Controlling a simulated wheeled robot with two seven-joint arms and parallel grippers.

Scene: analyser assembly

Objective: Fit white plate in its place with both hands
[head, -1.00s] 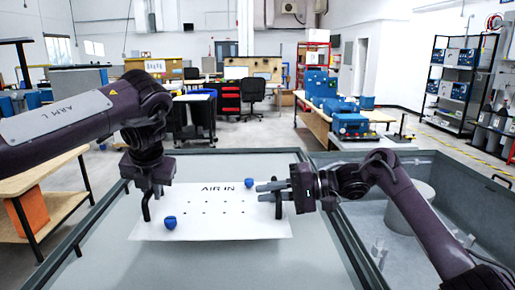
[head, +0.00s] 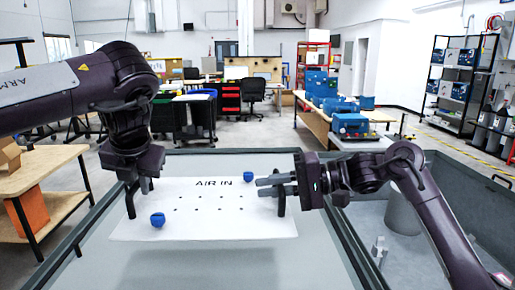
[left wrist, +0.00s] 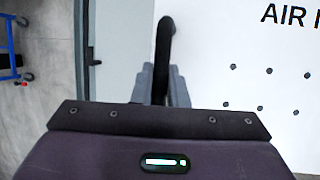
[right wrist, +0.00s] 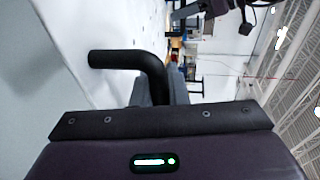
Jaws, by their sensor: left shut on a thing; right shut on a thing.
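The white plate (head: 215,225) carries the words AIR IN, rows of small dark holes and two blue knobs, one at its front left (head: 157,220) and one at its back right (head: 249,176). It is between both grippers, above the grey surface of the bench; any gap underneath is hard to judge. My left gripper (head: 140,187) is shut on the black left handle (head: 130,203), which also shows between its fingers in the left wrist view (left wrist: 164,45). My right gripper (head: 270,187) is shut on the black right handle (head: 281,197), seen in the right wrist view (right wrist: 125,59).
The grey bench (head: 190,262) has a raised rim and open surface in front of the plate. A grey bin area with a pale cylinder (head: 402,213) lies to the right. A wooden table (head: 50,172) stands at the left.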

